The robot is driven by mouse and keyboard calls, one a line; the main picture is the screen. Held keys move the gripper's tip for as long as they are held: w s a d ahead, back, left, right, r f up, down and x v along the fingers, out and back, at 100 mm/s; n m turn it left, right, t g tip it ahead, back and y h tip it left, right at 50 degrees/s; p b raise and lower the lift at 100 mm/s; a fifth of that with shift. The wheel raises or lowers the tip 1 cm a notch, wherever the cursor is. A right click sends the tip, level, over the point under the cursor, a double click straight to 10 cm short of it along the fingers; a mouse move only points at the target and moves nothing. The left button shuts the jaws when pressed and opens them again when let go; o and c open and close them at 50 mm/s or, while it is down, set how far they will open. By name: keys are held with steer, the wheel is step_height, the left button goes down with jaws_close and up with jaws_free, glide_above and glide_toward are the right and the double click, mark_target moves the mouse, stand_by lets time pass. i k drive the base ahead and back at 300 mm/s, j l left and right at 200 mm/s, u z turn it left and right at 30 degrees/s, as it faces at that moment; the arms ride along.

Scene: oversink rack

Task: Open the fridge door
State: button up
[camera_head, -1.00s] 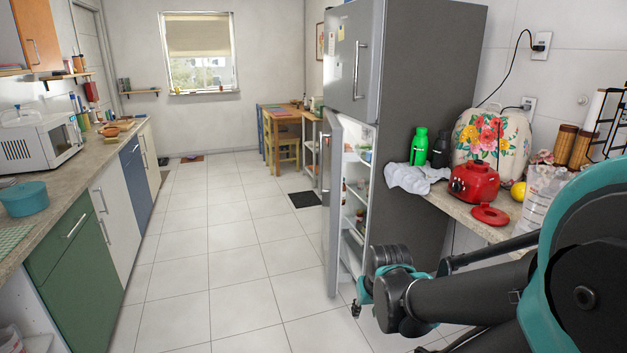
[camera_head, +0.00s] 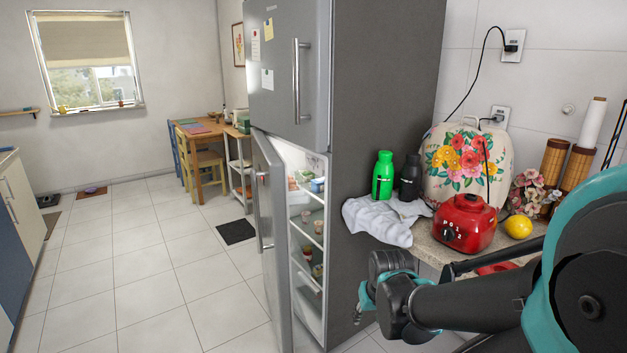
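The grey fridge (camera_head: 385,125) stands in the middle of the view. Its lower door (camera_head: 273,240) is ajar, swung out toward the left, and lit shelves (camera_head: 308,228) with food show through the gap. A vertical handle (camera_head: 261,215) is on the door's outer face. The upper door (camera_head: 290,70) is closed. My gripper (camera_head: 362,305) is at the end of my arm, right of the open door and in front of the fridge's side. It appears apart from the door. Its fingers are small and partly hidden by the wrist, so their opening is unclear.
A counter (camera_head: 425,246) on the right holds a red blender base (camera_head: 465,222), a cloth (camera_head: 380,218), bottles and a lemon (camera_head: 518,227). The tiled floor (camera_head: 150,270) left of the door is clear. A table (camera_head: 205,130) with chairs stands at the back.

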mark_target(272, 198)
steer(key=i+j+z, duration=0.25)
steer(key=j, duration=0.3)
steer(key=i+j+z, duration=0.25)
steer(key=j, duration=0.35)
steer(key=j+z, duration=0.25)
steer(key=j, duration=0.3)
steer(key=j+z, duration=0.25)
steer(key=j, duration=0.4)
